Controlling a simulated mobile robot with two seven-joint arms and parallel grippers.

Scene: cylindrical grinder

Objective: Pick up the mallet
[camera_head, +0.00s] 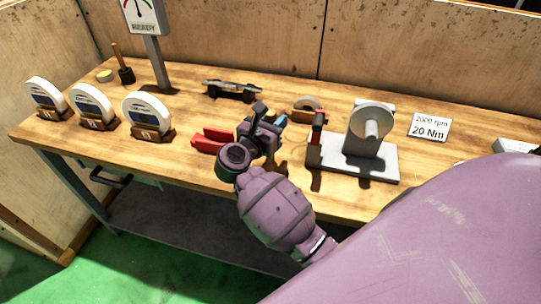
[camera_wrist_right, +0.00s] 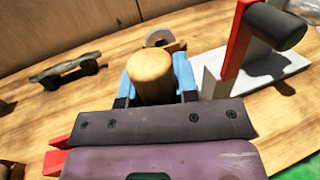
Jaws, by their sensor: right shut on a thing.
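My right gripper (camera_head: 274,124) is over the middle of the bench. Its blue fingers (camera_wrist_right: 184,76) are shut on a thick, pale wooden cylinder, which I take to be part of the mallet (camera_wrist_right: 150,76). The cylinder's rounded end shows between the fingers in the right wrist view. The rest of it is hidden behind the gripper, and I cannot tell whether it touches the bench. My left gripper is not in view.
A grinder-like machine (camera_head: 380,167) stands just right of the gripper. A red piece (camera_head: 209,139) is at its left. Behind are a dark low fixture (camera_head: 231,90) and a small wheel (camera_head: 309,106). Several white dials stand at left. A dark-based, wooden-handled tool (camera_head: 125,73) stands at back left.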

